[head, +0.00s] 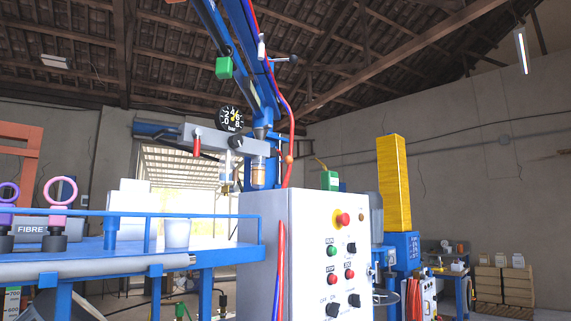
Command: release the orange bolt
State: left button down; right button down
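I cannot make out an orange bolt with certainty. A small orange part (289,158) shows beside the red hose near the blue mixer column (266,95), but it is too small to tell what it is. Two ring-topped pieces, one pink (60,190) and one purple (9,192), stand at the left on dark bases. Neither of my grippers is in view.
A grey control cabinet (262,250) with buttons and knobs stands in the middle. A blue railed platform (225,256) with a white cup (177,234) fills the left. A yellow column (394,185) and wooden crates (505,285) stand to the right.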

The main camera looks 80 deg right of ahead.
aim_at(288, 159)
jog(key=z, duration=2.4)
jog(key=i+l+u, duration=0.3)
jog(key=l+u, duration=0.25)
jog(key=i+l+u, duration=0.3)
jog(key=l, duration=0.15)
jog(key=k+l+u, duration=0.1)
jog(key=l+u, duration=0.15)
jog(key=k+l+u, duration=0.25)
jog(key=l, duration=0.2)
jog(key=l+u, duration=0.25)
jog(key=k+l+u, duration=0.25)
jog(key=l, duration=0.15)
